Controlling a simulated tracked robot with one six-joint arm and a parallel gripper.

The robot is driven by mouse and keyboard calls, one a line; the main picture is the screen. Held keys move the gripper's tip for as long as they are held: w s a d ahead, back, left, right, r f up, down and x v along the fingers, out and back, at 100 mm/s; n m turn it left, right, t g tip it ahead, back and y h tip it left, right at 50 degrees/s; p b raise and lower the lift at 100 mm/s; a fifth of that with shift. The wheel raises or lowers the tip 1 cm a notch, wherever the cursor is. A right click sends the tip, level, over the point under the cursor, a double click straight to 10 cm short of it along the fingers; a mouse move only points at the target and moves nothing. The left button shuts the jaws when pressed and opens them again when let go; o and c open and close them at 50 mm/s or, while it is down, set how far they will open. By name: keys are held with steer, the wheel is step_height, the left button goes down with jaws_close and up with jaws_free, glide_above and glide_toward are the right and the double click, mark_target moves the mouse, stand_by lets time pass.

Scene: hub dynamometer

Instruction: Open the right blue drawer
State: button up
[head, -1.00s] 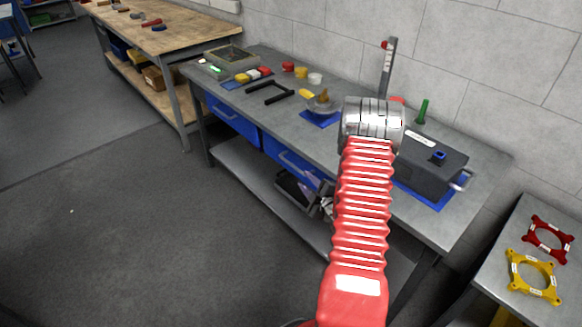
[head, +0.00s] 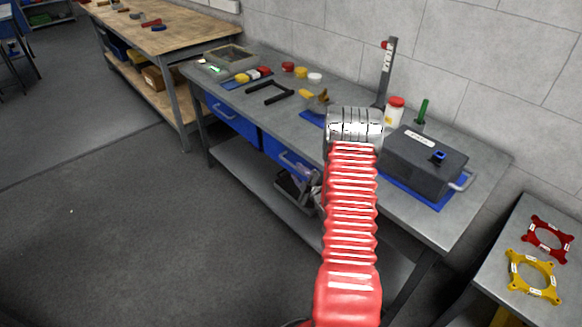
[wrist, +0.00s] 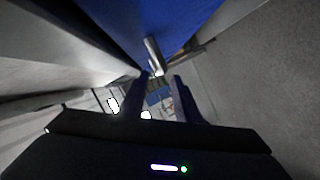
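The right blue drawer (head: 272,146) is under the grey workbench top and looks closed; my arm hides its right end. Its pale bar handle (head: 288,159) shows on the front. In the wrist view the blue drawer front (wrist: 185,25) fills the top, and the metal handle (wrist: 153,54) runs down toward the gap between my fingertips. My gripper (wrist: 162,76) is open, its two dark fingers apart, with the handle's near end at or just beyond the tips. I cannot tell whether they touch. In the head view my gripper is partly hidden by my arm, close to the handle.
The left blue drawer (head: 232,117) is closed beside it. A dark grey box (head: 425,160) stands on the bench top. The floor in front is clear.

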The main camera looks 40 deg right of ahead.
mark_target(292, 166)
steer(key=shift+x, duration=3.4)
steer(key=shift+c, duration=0.2)
jaws_close()
steer(key=shift+a, duration=0.1)
steer(key=shift+a+f, duration=0.1)
steer(key=shift+a, duration=0.15)
steer(key=shift+d, duration=0.15)
steer(key=shift+s, duration=0.1)
